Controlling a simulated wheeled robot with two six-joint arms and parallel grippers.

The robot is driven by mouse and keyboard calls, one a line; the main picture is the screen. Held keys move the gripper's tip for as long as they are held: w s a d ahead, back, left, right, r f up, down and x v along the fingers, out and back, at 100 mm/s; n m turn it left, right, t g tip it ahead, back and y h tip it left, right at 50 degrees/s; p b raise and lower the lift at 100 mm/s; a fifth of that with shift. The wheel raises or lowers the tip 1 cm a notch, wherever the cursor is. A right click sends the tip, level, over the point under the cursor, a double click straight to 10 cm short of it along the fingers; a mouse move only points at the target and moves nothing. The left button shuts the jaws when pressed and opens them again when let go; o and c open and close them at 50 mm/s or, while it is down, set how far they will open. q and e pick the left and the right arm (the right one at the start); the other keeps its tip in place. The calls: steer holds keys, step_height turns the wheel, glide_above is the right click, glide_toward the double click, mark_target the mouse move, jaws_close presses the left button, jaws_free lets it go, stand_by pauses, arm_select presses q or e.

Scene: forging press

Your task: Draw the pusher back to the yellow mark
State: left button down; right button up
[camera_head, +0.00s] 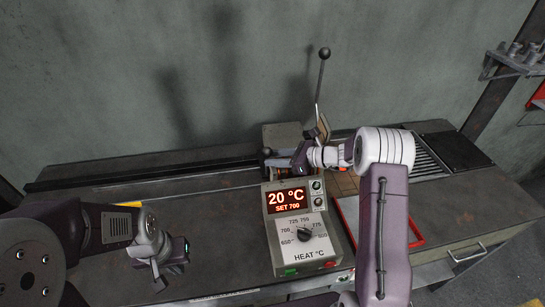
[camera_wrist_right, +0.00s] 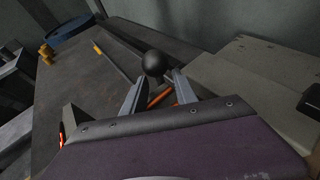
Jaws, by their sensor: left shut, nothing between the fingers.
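The pusher's round black knob (camera_wrist_right: 154,63) shows in the right wrist view, at the tips of my right gripper (camera_wrist_right: 158,77). Its fingers stand apart on either side of the knob; whether they touch it is unclear. In the head view my right gripper (camera_head: 277,157) is at the far side of the bench, behind the heat box, and the arm hides part of the area. A yellow mark (camera_head: 130,204) lies on the bench to the left of this gripper. My left gripper (camera_head: 178,262) is shut and empty over the front left of the bench.
The heat control box (camera_head: 300,228) reads 20 °C, set 700. A tall lever with a black knob (camera_head: 324,53) rises behind my right arm. A red-rimmed tray (camera_head: 418,242) is to the right. The bench top (camera_head: 220,213) left of the box is largely clear.

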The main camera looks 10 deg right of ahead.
steer(key=shift+w+a+f, duration=0.25)
steer(key=shift+a, duration=0.25)
jaws_close()
steer(key=shift+w+r, duration=0.1)
steer(key=shift+r, duration=0.1)
stand_by(0.9)
